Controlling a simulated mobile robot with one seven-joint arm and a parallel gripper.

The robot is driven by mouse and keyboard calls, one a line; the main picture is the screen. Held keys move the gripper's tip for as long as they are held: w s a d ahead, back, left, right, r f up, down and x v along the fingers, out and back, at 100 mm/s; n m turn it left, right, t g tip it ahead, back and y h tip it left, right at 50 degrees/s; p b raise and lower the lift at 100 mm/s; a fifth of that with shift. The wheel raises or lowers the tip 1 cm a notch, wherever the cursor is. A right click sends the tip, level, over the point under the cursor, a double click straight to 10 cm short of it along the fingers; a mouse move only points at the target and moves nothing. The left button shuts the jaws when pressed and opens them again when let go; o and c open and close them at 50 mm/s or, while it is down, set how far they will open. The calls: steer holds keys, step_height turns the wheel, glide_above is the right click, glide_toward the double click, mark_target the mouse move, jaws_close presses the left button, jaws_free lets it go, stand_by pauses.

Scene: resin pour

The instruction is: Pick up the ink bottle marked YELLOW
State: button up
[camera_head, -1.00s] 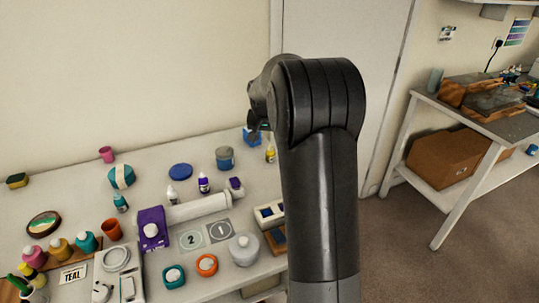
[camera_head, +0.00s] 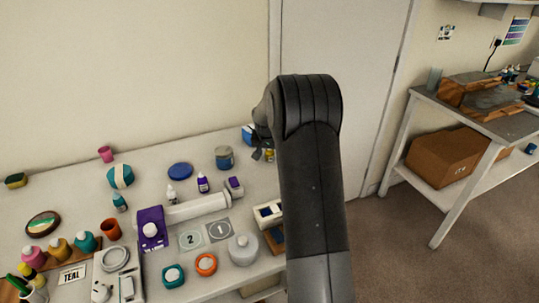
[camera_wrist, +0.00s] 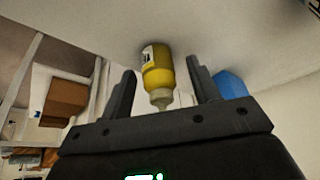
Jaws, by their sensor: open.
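A small yellow ink bottle (camera_wrist: 158,76) with a pale nozzle and a white label shows in the wrist view, upside down in the picture. The print on its label is too small to read. My gripper (camera_wrist: 161,70) is open, with one finger on each side of the bottle in that view; I cannot tell how far the fingers reach around it. In the head view the yellow bottle (camera_head: 270,156) stands near the table's back right, partly hidden by my gripper (camera_head: 262,149).
A blue object (camera_head: 248,135) stands close beside the bottle, and it shows right of my fingers in the wrist view (camera_wrist: 230,85). A grey-blue jar (camera_head: 224,158) stands to the left. A purple-labelled bottle (camera_head: 203,183) and a white bottle (camera_head: 172,194) stand further left.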

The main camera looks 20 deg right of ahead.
steer(key=c, duration=1.1)
steer(key=shift+r, duration=0.1)
